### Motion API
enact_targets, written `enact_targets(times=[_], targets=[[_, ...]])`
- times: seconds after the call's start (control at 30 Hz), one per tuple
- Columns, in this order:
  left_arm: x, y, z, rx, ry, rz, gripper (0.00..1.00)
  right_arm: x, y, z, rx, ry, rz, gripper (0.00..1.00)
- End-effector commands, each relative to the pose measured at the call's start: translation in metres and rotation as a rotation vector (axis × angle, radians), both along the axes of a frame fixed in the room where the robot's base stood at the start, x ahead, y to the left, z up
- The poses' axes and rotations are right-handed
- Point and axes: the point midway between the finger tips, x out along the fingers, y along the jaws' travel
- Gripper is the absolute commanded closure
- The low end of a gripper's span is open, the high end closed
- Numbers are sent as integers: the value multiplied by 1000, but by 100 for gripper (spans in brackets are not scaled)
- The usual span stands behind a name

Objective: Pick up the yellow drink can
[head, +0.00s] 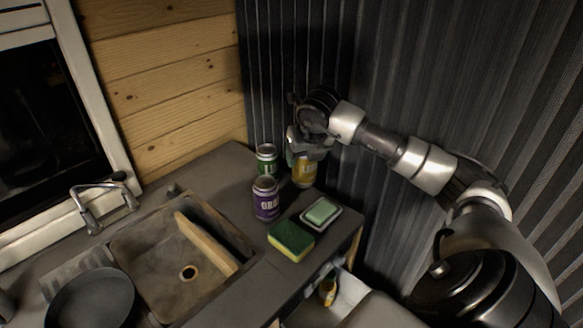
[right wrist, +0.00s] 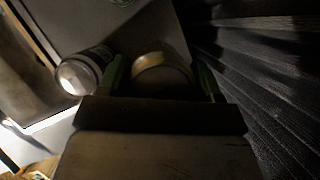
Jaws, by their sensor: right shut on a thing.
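The yellow drink can (head: 305,171) stands upright on the counter near the corrugated wall. My right gripper (head: 303,150) reaches down over it from above and is shut on its upper part, which hides the top of the can in the head view. In the right wrist view the can's round top (right wrist: 160,72) sits between the two fingers of the right gripper (right wrist: 160,78). In the head view I cannot make out a gap between the can and the counter. My left gripper is in neither view.
A green can (head: 266,160) and a purple can (head: 265,198) stand just left of the yellow can. A soap dish (head: 337,218) and a sponge (head: 291,241) lie in front. The sink (head: 150,262) holds a wooden board (head: 207,243). A dark pan (head: 90,300) is at lower left.

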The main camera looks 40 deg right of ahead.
Motion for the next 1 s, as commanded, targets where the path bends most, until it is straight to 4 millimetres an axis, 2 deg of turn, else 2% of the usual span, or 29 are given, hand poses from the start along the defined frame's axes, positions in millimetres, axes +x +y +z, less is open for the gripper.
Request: enact_targets(times=[0.1, 0.33, 0.4, 0.6, 1.0], targets=[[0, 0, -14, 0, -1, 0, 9, -22, -9, 10, -9, -1, -2, 70], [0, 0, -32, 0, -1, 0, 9, -51, -17, 29, -9, 3, 1, 70], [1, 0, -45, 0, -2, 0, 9, -55, -20, 29, -9, -1, 0, 70], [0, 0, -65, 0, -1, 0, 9, -66, -23, 38, -6, -2, 0, 70], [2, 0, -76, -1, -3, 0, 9, -73, -23, 47, 0, -2, 1, 70]])
